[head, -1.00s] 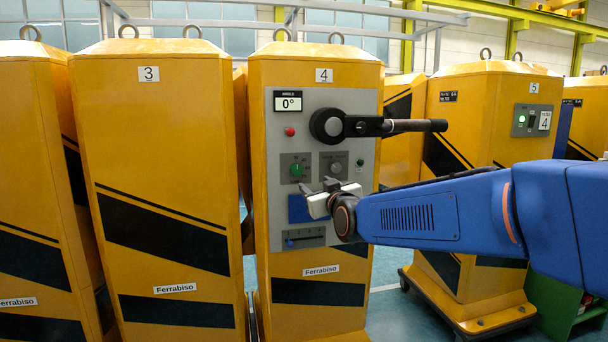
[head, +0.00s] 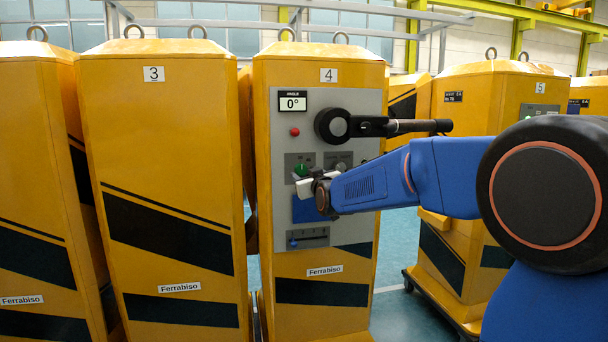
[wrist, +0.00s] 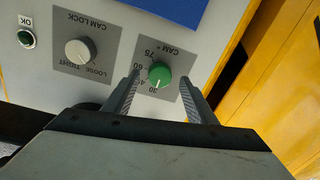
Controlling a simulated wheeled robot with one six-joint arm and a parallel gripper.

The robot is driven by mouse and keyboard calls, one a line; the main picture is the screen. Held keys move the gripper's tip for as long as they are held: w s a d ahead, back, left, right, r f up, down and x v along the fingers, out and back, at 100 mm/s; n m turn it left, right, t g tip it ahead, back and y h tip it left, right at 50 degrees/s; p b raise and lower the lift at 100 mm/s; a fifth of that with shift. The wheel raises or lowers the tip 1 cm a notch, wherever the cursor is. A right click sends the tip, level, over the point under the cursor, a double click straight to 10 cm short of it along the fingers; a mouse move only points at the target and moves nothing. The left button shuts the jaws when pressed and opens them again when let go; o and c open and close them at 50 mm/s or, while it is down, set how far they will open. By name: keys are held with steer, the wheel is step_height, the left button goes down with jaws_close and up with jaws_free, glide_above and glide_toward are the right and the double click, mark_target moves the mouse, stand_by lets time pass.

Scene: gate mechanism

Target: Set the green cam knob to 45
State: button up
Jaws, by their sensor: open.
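The green cam knob (wrist: 160,75) sits on a grey plate marked CAM, upside down in the wrist view, with a scale including 75, 60 and 30. Its white mark points down in that view, near the 30. My gripper (wrist: 160,83) is open, with one finger on each side of the knob; contact is not visible. In the head view the green knob (head: 301,169) shows just above my gripper (head: 304,187), at the panel of cabinet 4.
An angle display (head: 292,102) reads 0°. A black handle (head: 390,127) juts out above. A slider (head: 307,238) is below.

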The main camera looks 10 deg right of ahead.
mark_target(301, 169)
steer(key=shift+w+a, duration=0.1)
steer(key=shift+w, duration=1.15)
steer(key=c, duration=1)
steer(key=shift+c, duration=0.2)
steer(key=shift+m, duration=0.3)
steer(key=m, duration=0.3)
steer(key=shift+a+m, duration=0.1)
steer(key=shift+m, duration=0.2)
steer(key=shift+m+t, duration=0.3)
steer(key=shift+m, duration=2.1)
